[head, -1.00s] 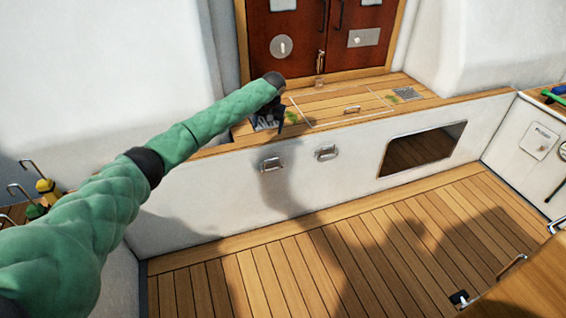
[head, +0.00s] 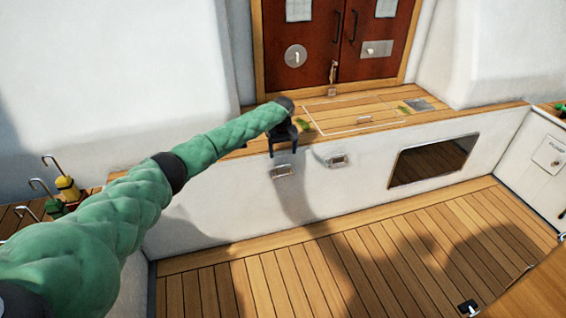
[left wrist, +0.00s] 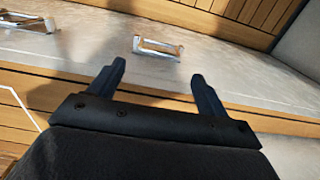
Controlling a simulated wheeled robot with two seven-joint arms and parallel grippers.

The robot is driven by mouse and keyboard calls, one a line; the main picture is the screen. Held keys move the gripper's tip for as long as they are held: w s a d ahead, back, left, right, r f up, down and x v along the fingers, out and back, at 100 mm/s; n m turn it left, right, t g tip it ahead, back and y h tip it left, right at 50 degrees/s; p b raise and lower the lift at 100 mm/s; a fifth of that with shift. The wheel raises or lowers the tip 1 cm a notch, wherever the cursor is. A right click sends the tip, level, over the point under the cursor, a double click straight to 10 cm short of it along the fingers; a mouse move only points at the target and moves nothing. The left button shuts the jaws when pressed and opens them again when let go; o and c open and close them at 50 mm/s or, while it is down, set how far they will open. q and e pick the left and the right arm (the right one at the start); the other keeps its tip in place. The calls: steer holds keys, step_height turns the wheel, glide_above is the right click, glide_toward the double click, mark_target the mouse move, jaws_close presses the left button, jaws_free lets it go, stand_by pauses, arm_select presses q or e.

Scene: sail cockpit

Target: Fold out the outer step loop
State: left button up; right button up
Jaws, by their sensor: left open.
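Two small metal step loops sit on the white bulkhead below the wooden ledge. The left loop (head: 283,171) shows also in the left wrist view (left wrist: 157,47), just ahead of the fingers. The right loop (head: 336,161) is at the upper left of the left wrist view (left wrist: 30,23). I cannot tell for sure how far either loop stands off the wall. My left gripper (head: 283,152) is open and empty, fingers pointing down, just above the left loop. In the left wrist view its spread fingers (left wrist: 157,70) do not reach around the loop. My right gripper is not in view.
The wooden ledge (head: 240,148) runs along the bulkhead top, below brown doors (head: 365,40). A dark rectangular opening (head: 432,160) is right of the loops. Winch-like items (head: 67,188) with hooked rods stand at left. The plank floor (head: 350,250) below is largely clear.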

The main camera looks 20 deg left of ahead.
mark_target(283, 166)
arm_select(q)
steer(key=shift+f, duration=2.95)
steer(key=shift+b, duration=0.3)
steer(key=c, duration=1)
steer(key=shift+s, duration=0.1)
